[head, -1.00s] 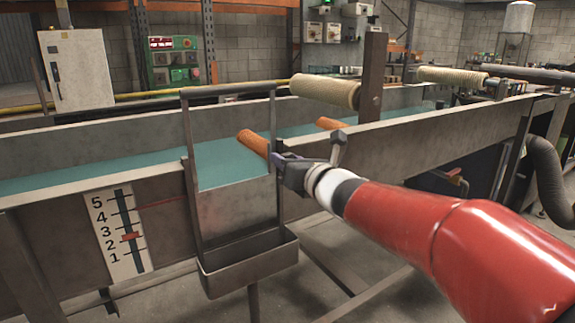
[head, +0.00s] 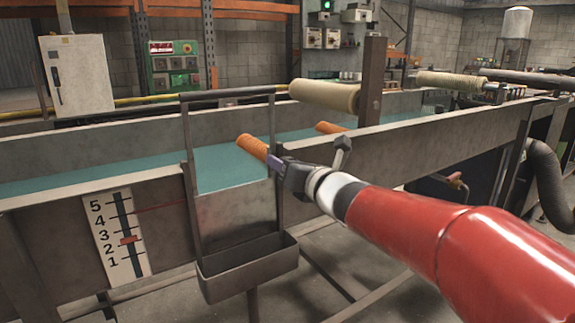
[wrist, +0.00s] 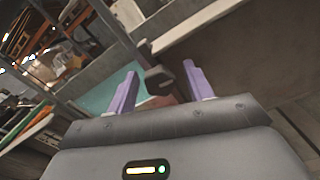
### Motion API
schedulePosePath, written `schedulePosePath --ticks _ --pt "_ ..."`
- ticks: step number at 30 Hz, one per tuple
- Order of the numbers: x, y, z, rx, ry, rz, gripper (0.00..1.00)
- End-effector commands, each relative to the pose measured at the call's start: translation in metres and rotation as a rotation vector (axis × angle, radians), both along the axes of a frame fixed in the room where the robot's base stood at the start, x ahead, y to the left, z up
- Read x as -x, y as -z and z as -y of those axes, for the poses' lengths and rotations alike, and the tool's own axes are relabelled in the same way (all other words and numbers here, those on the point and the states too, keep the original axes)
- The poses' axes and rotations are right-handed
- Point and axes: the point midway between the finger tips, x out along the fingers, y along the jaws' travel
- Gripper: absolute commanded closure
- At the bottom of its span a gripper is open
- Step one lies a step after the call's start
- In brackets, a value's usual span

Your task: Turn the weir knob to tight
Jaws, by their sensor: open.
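My gripper (head: 274,163) is at the near wall of the channel, just right of the weir frame (head: 234,215). In the wrist view its two purple fingers (wrist: 157,80) stand apart, open. A dark, blocky piece, likely the weir knob (wrist: 158,77), shows between the fingertips; I cannot tell whether they touch it. In the head view the knob is hidden behind my gripper.
An orange roll (head: 252,148) lies by the gripper. A pale roller (head: 324,95) and post (head: 371,80) stand behind.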

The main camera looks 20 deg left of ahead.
Motion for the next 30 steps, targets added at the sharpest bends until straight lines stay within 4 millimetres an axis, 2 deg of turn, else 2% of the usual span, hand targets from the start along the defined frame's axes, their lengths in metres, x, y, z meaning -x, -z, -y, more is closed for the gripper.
schedulePosePath --ticks 12,17,27,30 --pt "0.041 0.0 0.049 -0.001 0.002 0.002 0.48" --pt "0.048 0.0 0.057 -0.001 0.002 0.002 0.48" --pt "0.05 0.0 0.059 0.001 0.002 0.004 0.48" --pt "0.054 0.0 0.071 0.02 0.01 0.031 0.48"
